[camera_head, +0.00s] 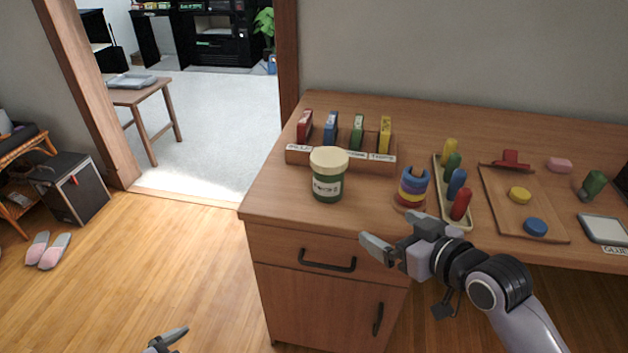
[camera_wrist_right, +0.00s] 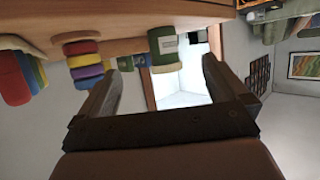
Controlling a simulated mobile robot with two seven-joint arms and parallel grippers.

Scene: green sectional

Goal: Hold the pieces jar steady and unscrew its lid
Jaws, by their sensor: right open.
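The pieces jar (camera_head: 327,188) is green with a pale label and a cream lid (camera_head: 328,159). It stands upright on the desk near its left front corner, with the lid on. In the right wrist view the jar (camera_wrist_right: 162,42) appears upside down, beyond the space between the fingers. My right gripper (camera_head: 391,238) is open and empty, in front of the desk edge, right of the jar and apart from it. My left gripper (camera_head: 168,340) shows only partly at the bottom edge, low and left of the desk; its opening is unclear.
Behind the jar is a wooden rack (camera_head: 374,164) of coloured pieces. Right of it are a ring stacker (camera_head: 412,188), a peg tray (camera_head: 466,224) and a board (camera_head: 498,200) with shapes. The desk's left edge beside the jar is clear.

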